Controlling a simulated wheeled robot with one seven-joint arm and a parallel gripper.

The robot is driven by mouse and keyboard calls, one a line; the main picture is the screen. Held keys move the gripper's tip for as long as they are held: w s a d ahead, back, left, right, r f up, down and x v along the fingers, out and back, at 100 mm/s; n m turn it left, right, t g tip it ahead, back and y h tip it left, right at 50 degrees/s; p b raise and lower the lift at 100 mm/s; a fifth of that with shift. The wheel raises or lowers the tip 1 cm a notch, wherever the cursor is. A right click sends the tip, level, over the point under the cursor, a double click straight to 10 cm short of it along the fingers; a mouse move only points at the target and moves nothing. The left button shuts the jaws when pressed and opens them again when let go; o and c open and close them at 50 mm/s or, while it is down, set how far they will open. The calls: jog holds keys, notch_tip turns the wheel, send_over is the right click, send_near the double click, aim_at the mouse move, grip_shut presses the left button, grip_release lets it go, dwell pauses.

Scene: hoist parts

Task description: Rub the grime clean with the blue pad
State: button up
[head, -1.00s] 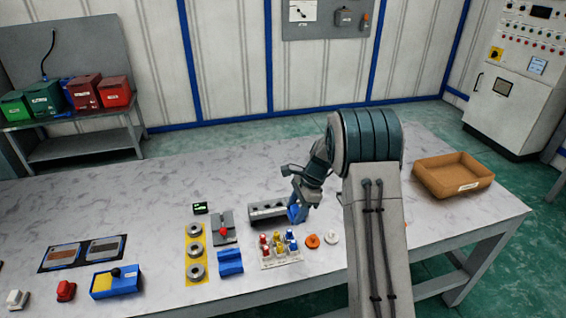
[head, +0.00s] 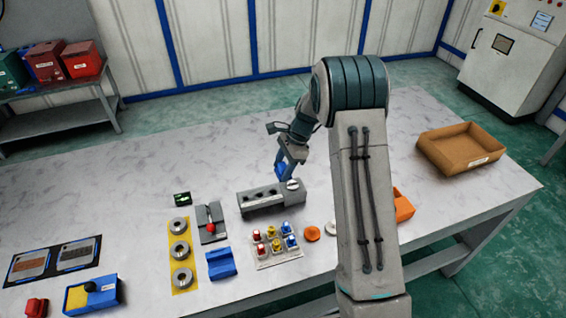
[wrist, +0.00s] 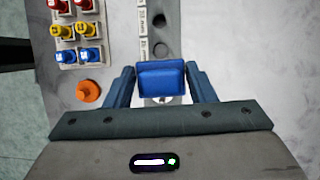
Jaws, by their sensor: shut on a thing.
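My gripper (wrist: 161,82) is shut on the blue pad (wrist: 162,76), which sits between its two fingers in the wrist view. In the head view the blue pad (head: 281,172) hangs below my wrist, above the right part of a grey block (head: 262,200) with holes along its top. A pale round piece (head: 293,184) sits at the block's right end, and the pad partly covers it in the wrist view. Two framed plates, one brown (head: 32,264) and one dark grey (head: 77,254), lie on a black mat at the left. I cannot tell for certain which surface bears grime.
A rack of coloured pieces (head: 275,245) stands in front of the block, beside an orange knob (head: 312,233). A blue block (head: 221,263), ringed parts on a yellow strip (head: 181,275) and a blue-yellow box (head: 92,295) lie leftward. A brown tray (head: 432,156) stands right.

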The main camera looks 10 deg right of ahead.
notch_tip(320, 180, down, 5)
jog(key=b, duration=0.3)
jog(key=shift+f, duration=0.15)
jog(key=shift+d+f, duration=0.2)
jog(key=shift+f, duration=0.05)
jog(key=shift+w+d, duration=0.2)
jog(key=shift+d, duration=0.8)
jog(key=shift+w+d, duration=0.15)
jog(key=shift+d, duration=0.9)
jog(key=shift+w+d, duration=0.2)
jog(key=shift+d, duration=0.8)
jog(key=shift+c, duration=0.3)
jog(key=shift+a+r, duration=0.1)
jog(key=shift+a, duration=0.05)
jog(key=shift+s+a, duration=0.2)
jog(key=shift+a, duration=0.75)
jog(key=shift+s+a, duration=0.2)
jog(key=shift+a, duration=0.7)
jog(key=shift+s+a, duration=0.15)
jog(key=shift+a, duration=1.1)
notch_tip(320, 180, up, 3)
jog(key=shift+d+r+p, duration=0.1)
jog(key=shift+p, duration=0.9)
jog(key=shift+r+p, duration=1.55)
jog(key=shift+r, duration=0.85)
